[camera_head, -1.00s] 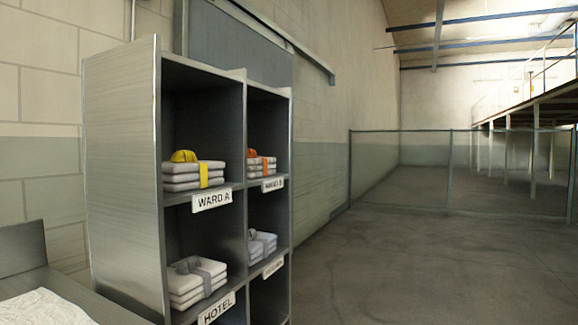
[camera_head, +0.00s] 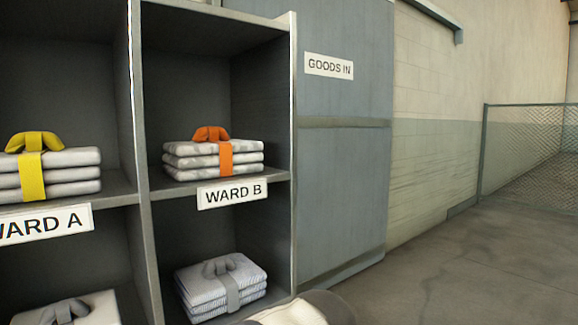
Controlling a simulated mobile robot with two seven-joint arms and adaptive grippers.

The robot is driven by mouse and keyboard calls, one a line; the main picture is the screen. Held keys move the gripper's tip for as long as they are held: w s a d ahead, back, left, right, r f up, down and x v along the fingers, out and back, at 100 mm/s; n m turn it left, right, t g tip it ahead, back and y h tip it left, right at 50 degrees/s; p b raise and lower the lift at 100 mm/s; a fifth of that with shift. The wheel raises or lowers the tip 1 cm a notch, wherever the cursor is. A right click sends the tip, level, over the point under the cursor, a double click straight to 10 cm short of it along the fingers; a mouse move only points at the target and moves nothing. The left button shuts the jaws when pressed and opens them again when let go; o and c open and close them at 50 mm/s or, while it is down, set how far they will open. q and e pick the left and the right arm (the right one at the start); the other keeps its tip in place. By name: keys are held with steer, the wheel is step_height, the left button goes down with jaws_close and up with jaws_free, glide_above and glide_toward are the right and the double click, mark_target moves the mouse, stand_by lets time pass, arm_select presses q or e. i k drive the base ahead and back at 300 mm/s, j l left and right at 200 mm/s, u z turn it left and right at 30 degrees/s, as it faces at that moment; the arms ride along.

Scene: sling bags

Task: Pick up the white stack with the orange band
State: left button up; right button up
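The white stack with the orange band (camera_head: 190,160) lies in the upper right compartment of the grey shelf unit, above the WARD B label (camera_head: 232,194). It is a pile of folded white cloths with an orange strap down the front and an orange loop on top. Neither gripper is in view. A rounded pale and dark shape at the bottom edge looks like part of my own arm.
A white stack with a yellow band (camera_head: 75,174) lies in the compartment to the left, above WARD A. A grey-banded stack (camera_head: 205,285) lies below WARD B. A divider (camera_head: 140,150) separates the columns. Right of the shelf is a GOODS IN door (camera_head: 345,170) and open floor (camera_head: 480,260).

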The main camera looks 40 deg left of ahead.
mark_target(211, 154)
steer(key=i+u, duration=0.2)
steer(key=u, duration=0.25)
steer(key=i+l+u, duration=0.1)
steer(key=u, duration=0.3)
steer(key=i+l+u, duration=0.2)
steer(key=u, duration=0.25)
steer(key=i+l+u, duration=0.25)
steer(key=u, duration=0.2)
steer(key=i+l+u, duration=0.1)
steer(key=l+u, duration=0.15)
steer(key=u, duration=0.15)
